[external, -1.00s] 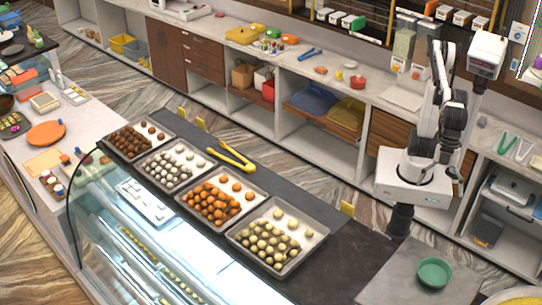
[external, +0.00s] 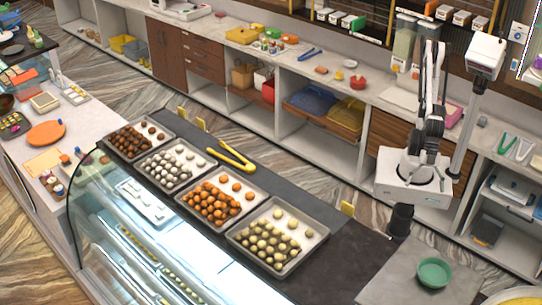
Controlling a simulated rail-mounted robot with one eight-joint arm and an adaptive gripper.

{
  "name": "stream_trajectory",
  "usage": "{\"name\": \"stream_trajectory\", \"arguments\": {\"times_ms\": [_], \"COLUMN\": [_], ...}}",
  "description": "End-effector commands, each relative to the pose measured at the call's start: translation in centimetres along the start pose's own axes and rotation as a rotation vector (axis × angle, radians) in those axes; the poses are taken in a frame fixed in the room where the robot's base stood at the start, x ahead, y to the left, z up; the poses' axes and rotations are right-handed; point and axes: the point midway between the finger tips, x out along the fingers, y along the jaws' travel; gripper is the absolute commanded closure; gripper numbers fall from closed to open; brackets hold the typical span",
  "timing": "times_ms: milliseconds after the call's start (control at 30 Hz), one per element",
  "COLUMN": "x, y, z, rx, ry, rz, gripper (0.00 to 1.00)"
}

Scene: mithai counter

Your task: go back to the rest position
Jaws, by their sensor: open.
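My arm stands upright and folded above its white base, at the right in the external view. My gripper (external: 440,112) seems to be the small dark end beside the folded links. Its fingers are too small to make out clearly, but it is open. Nothing shows held in it. It is over the gap in front of the back counter, apart from the trays and the bowl.
Several sweet trays (external: 279,263) line the display counter, with yellow tongs (external: 232,160) behind them. A green bowl (external: 434,272) sits on a grey surface near my base. A pink item (external: 454,116) lies on the back counter close behind my arm.

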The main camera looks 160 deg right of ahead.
Motion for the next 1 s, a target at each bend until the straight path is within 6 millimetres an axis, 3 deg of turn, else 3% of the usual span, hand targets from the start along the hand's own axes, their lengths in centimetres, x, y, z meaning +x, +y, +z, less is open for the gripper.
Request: {"name": "stream_trajectory", "arguments": {"times_ms": [267, 467, 1000], "x": [0.0, 1.2, 10.9], "y": [0.0, 0.0, 0.0], "z": [0.0, 0.8, 7.8], "rx": [0.0, 0.0, 0.0], "ry": [0.0, 0.0, 0.0], "rz": [0.0, 0.0, 0.0], "gripper": [0.0, 0.0, 0.0]}}
